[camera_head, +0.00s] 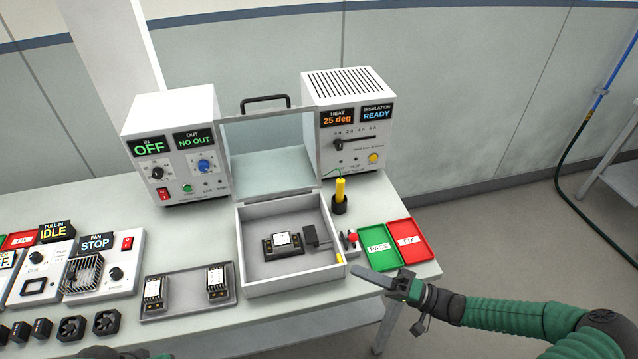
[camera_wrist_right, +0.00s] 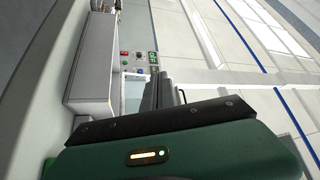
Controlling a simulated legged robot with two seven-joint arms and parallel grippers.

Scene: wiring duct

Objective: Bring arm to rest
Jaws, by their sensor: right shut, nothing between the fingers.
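My right arm comes in from the lower right in the head view. Its right gripper (camera_head: 358,270) is shut and empty, its fingers pointing left. It appears over the table's front right part, in front of the red and green trays and beside the open test box (camera_head: 290,283). In the right wrist view my green arm housing fills the lower part. Only a small green piece of my left arm shows at the bottom left edge of the head view. The left gripper is out of sight.
The open box holds a module (camera_head: 283,243). Right of it are a yellow-handled tool in a black holder (camera_head: 340,204), a green PASS tray (camera_head: 372,232) and a red FIX tray (camera_head: 422,254). A grey tray (camera_head: 188,310) holds two modules.

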